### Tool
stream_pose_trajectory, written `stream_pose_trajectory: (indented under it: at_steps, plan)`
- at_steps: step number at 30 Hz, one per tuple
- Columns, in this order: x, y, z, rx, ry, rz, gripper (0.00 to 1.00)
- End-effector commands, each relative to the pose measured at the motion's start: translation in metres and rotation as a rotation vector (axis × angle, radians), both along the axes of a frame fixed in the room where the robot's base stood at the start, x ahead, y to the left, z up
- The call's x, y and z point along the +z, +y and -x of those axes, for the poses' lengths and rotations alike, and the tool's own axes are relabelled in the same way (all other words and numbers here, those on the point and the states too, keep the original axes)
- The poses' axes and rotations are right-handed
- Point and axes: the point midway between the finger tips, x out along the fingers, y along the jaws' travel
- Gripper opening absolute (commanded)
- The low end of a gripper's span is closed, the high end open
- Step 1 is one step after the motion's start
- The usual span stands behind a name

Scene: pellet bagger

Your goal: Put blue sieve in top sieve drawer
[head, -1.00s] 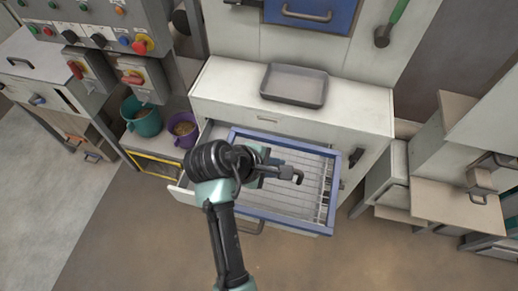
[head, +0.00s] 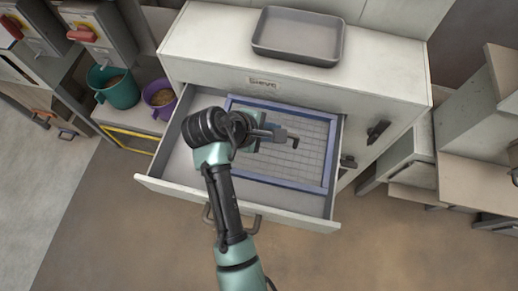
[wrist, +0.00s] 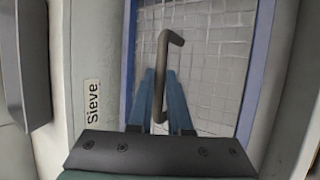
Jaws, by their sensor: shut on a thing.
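The blue sieve (head: 290,184) has a blue frame and a pale mesh. In the head view it lies inside the outline of the open top sieve drawer (head: 172,160), towards the drawer's right side; I cannot tell whether it rests on the drawer floor. My gripper (head: 270,134) is above the mesh. In the wrist view my gripper (wrist: 159,75) is shut on the sieve's dark bent handle (wrist: 162,60), and the blue frame (wrist: 258,70) shows on both sides. My arm hides part of the sieve's left side.
A grey tray (head: 297,36) stands on the cabinet top (head: 205,40). A label reading "Sieve" (wrist: 91,100) is on the cabinet front. A teal bucket (head: 113,88) and a purple bucket (head: 160,98) stand at left. Bare drawer floor shows left of the sieve.

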Motion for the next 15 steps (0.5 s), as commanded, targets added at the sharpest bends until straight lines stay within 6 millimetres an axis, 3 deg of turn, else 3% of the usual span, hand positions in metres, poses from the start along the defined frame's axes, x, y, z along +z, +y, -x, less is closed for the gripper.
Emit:
stream_pose_trajectory:
  at_steps: [4,15]
  plan:
    - [-0.029,0.000,0.000,0.002,0.003,0.001,0.00]
    - [-0.075,0.000,0.000,0.000,0.002,0.001,0.00]
